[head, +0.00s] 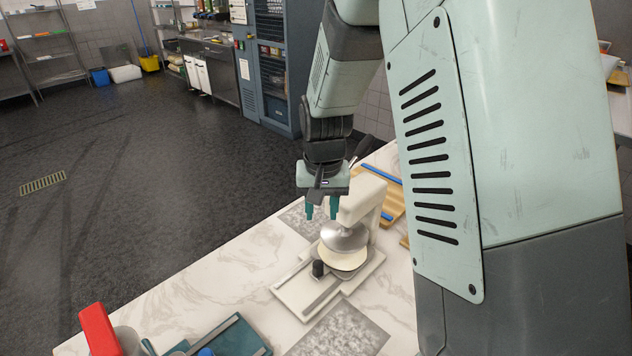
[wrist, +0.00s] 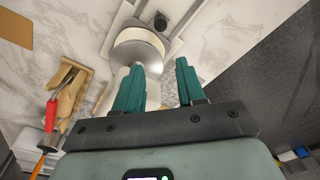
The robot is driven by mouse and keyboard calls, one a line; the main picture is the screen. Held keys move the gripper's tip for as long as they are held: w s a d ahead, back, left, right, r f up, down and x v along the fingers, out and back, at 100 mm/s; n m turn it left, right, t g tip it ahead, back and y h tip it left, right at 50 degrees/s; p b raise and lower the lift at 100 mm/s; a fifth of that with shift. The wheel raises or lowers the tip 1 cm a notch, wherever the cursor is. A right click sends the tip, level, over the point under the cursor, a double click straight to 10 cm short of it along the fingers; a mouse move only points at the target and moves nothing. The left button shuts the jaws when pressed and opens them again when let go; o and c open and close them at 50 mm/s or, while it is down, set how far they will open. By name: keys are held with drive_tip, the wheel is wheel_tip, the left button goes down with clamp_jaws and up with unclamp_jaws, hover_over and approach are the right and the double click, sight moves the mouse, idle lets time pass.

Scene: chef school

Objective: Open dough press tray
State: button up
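The dough press (head: 368,203) is a cream machine with a round metal press plate (head: 344,238) on the marble counter. A pale dough disc (head: 341,259) lies under the plate. The flat tray (head: 308,291) with a dark knob (head: 318,268) extends at the front. In the wrist view the press plate (wrist: 138,52) and the knob (wrist: 160,20) are beyond my fingers. My gripper (head: 321,211) hangs above the press, just left of its arm. Its teal fingers (wrist: 166,84) are apart with nothing between them. Whether the tray is shut under the plate is hard to tell.
Floured patches (head: 341,333) lie on the counter around the press. A wooden board with a blue strip (head: 383,180) lies behind it. A red-topped item (head: 99,328) and a teal tray (head: 232,340) stand at the front left. The counter left of the press is clear.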

drive_tip(key=g, duration=0.1)
approach(318, 263)
wheel_tip(318, 263, down, 9)
drive_tip(key=shift+w+a+f, duration=0.1)
drive_tip(key=shift+f, duration=0.1)
idle(0.3)
clamp_jaws()
